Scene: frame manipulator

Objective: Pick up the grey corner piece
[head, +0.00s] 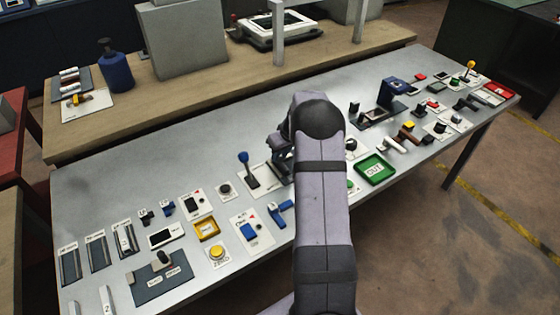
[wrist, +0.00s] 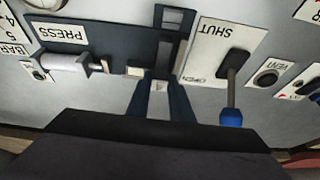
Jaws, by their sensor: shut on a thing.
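In the wrist view my gripper (wrist: 161,80) has its two dark blue fingers close together at the foot of a dark upright frame. A small pale grey piece (wrist: 160,87) shows between the fingers, and they are shut on it. It appears to be the grey corner piece, though its shape is mostly hidden by the fingers. I cannot tell whether it is clear of the surface below. In the head view my arm hides the fingertips and the piece.
A lever with a blue knob (wrist: 231,118) stands on a white SHUT plate close to the right of my gripper. A dark PRESS plate with a grey cylinder (wrist: 63,62) lies to the left. The grey bench (head: 110,185) holds many small controls, including a green tray (head: 375,168).

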